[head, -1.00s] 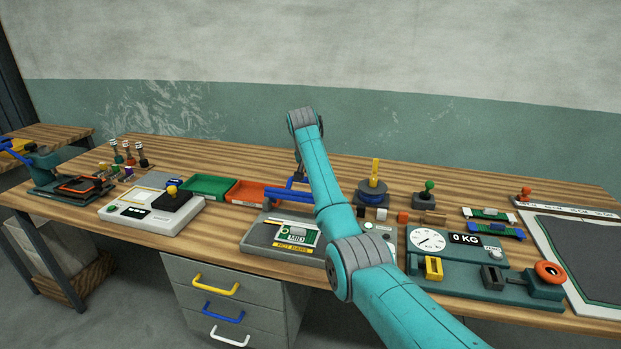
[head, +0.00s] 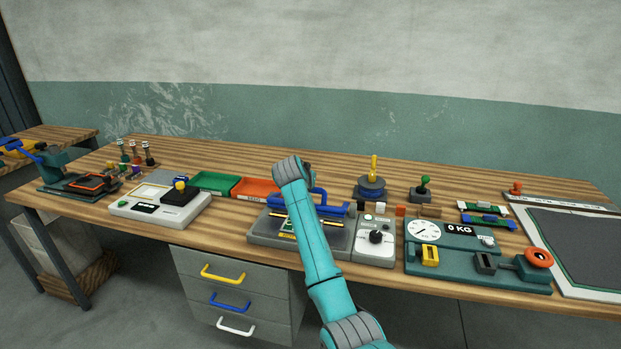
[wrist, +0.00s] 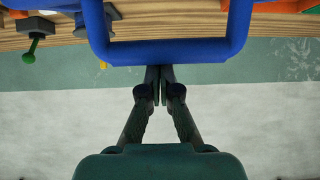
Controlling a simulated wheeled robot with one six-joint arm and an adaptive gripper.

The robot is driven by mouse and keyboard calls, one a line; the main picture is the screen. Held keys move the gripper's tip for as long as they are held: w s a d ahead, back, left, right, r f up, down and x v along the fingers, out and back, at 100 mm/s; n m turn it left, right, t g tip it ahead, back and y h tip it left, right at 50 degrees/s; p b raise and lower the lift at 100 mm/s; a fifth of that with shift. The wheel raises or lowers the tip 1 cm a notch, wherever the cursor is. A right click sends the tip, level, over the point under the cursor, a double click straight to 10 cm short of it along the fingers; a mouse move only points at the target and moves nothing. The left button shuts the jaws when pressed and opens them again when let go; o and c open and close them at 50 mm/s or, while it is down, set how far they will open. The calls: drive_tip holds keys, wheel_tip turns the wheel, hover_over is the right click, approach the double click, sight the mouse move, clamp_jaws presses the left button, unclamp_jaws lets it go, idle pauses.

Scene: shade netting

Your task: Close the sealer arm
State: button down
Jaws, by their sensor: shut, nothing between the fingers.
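The sealer's grey base (head: 262,236) stands at the middle front of the bench. Its blue sealer arm (head: 333,211) shows on both sides of my teal arm, above the base. My own arm hides its middle, so its exact angle is hard to tell. In the wrist view the blue arm's U-shaped handle (wrist: 170,52) spans the top centre. My gripper (wrist: 160,72) is shut and empty, with its fingertips at the handle's crossbar. I cannot tell whether they touch it. My gripper is hidden in the head view.
A grey control box with a black knob (head: 376,238) adjoins the sealer on the right. Green (head: 213,182) and red (head: 256,187) trays lie behind left. A white device (head: 150,206) sits further left.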

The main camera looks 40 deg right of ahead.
drive_tip(key=shift+s+a+f+t+h, duration=0.75)
drive_tip(key=shift+a+f+t+h, duration=0.2)
drive_tip(key=shift+a+h, duration=0.15)
drive_tip(key=shift+s+a+f, duration=0.3)
drive_tip(key=shift+f, duration=0.15)
drive_tip(key=shift+f, duration=0.15)
drive_tip(key=r, duration=0.1)
drive_tip(key=d+r, duration=0.1)
drive_tip(key=w+r, duration=0.1)
drive_tip(key=shift+d+r, duration=0.2)
drive_tip(key=shift+d, duration=0.15)
drive_tip(key=shift+a+r, duration=0.25)
drive_tip(key=shift+a, duration=0.05)
drive_tip(key=v, duration=0.9)
drive_tip(key=shift+s+f, duration=0.15)
drive_tip(key=shift+f, duration=0.15)
drive_tip(key=shift+a, duration=0.15)
